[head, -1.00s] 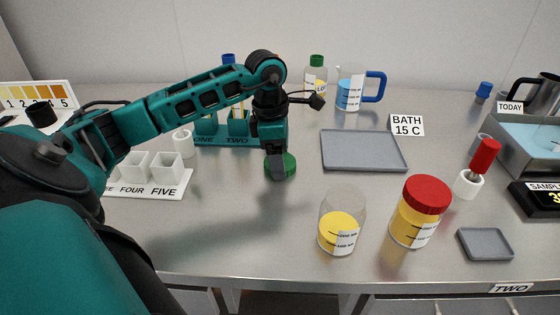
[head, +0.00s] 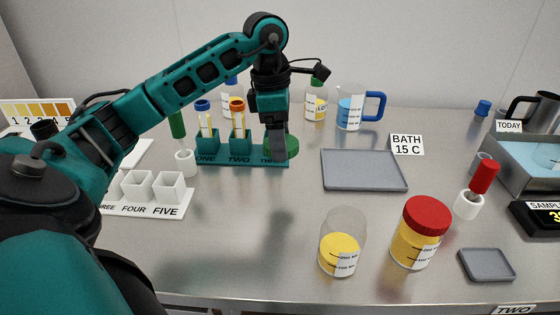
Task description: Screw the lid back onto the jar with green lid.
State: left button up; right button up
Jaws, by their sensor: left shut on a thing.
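My left gripper (head: 276,141) is shut on the green lid (head: 291,146) and holds it above the worktop, in front of the test tube rack as seen here. The gripper fingers hide part of the lid. An open clear jar (head: 342,244) with yellow contents and a white label stands upright at the front middle, to the right of and nearer than the lid. The lid and the jar are well apart. My right gripper is not in view.
A jar with a red lid (head: 427,215) stands just right of the open jar. A grey tray (head: 364,170) lies behind them. A teal rack (head: 220,156) with tubes and a white FIVE block (head: 150,208) stand at left. The worktop left of the open jar is clear.

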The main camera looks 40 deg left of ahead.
pick_arm(q)
notch_tip(320, 180, up, 8)
jog(key=shift+r+p, duration=0.25)
jog(key=shift+p, duration=0.6)
jog(key=shift+r, duration=0.75)
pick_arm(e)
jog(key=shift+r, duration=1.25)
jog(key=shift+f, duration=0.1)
